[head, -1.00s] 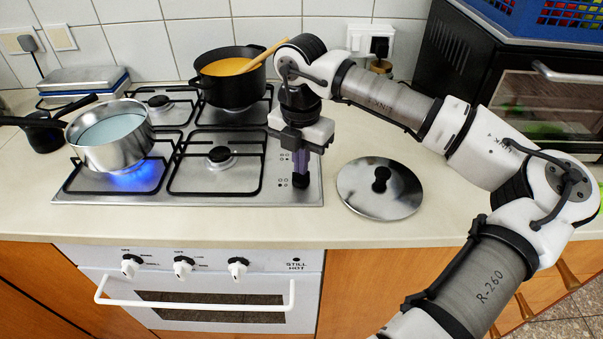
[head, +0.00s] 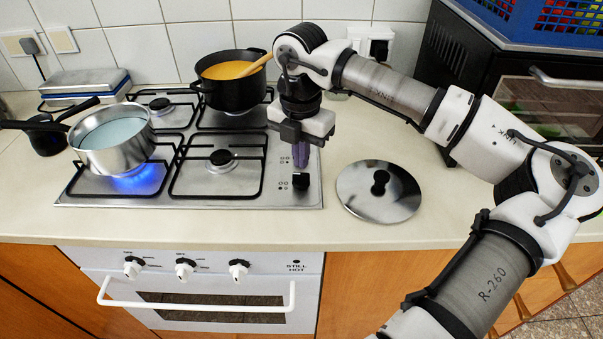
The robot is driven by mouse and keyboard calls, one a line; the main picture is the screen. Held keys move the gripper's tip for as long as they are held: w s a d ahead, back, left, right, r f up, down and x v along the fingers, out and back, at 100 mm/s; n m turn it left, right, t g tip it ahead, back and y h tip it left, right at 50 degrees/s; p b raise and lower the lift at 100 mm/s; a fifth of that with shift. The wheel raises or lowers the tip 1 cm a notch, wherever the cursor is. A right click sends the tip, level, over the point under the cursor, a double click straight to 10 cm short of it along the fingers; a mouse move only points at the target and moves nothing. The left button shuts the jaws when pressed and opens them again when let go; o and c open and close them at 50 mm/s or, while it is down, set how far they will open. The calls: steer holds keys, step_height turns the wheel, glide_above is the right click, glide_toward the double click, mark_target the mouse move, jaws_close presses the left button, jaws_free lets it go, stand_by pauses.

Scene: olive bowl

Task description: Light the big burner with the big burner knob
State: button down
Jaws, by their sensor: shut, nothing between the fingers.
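The gas hob (head: 240,198) carries a small black knob (head: 300,181) near its right edge, with dot markings beside it. My gripper (head: 301,168) points down just above and behind this knob, its purple fingers shut and empty. They look slightly apart from the knob. Any other knobs are hidden behind the gripper. A black pot (head: 231,96) of orange soup stands on the back right burner, and no flame shows under it. A steel saucepan (head: 117,152) stands over the front left burner, where a blue flame (head: 130,183) burns. I cannot tell which burner is the big one.
A wooden spoon (head: 257,65) leans in the black pot. The front right burner (head: 221,158) is bare and unlit. A steel lid (head: 379,190) lies on the counter right of the hob. White oven knobs (head: 185,268) are below. A toaster oven (head: 545,110) stands at the right.

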steer(key=shift+r+p, duration=0.85)
steer(key=shift+r, duration=1.25)
